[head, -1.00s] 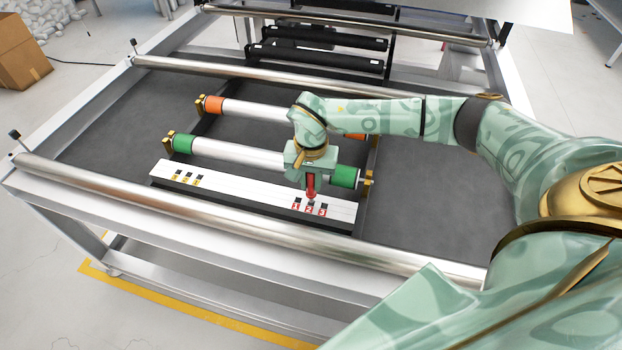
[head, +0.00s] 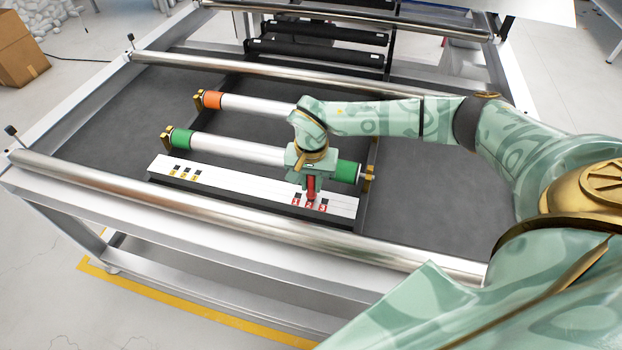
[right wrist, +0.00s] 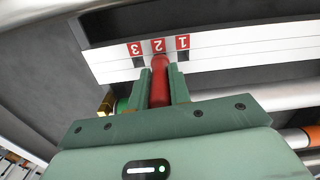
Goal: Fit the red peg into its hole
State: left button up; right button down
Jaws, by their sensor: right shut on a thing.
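The red peg (head: 311,184) is upright between the fingers of my right gripper (head: 311,178), which is shut on it. The peg also shows in the right wrist view (right wrist: 160,82). Its lower end is at the hole labelled 2 (right wrist: 158,46), between the red labels 1 and 3; the gripper and peg hide that hole, so I cannot tell how deep the peg sits. The white board (head: 240,187) has black square holes, with red labels at its right end and yellow labels at its left. My left gripper is not in view.
A roller with green ends (head: 225,148) lies just behind the board, and a roller with orange ends (head: 255,105) lies farther back. A long metal bar (head: 200,208) runs in front of the board. The dark surface right of the board is clear.

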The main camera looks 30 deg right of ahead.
jog(key=shift+f, duration=0.6)
jog(key=c, duration=1.2)
grip_release()
notch_tip(320, 180, up, 16)
jog(key=p, duration=0.3)
jog(key=shift+r, duration=0.15)
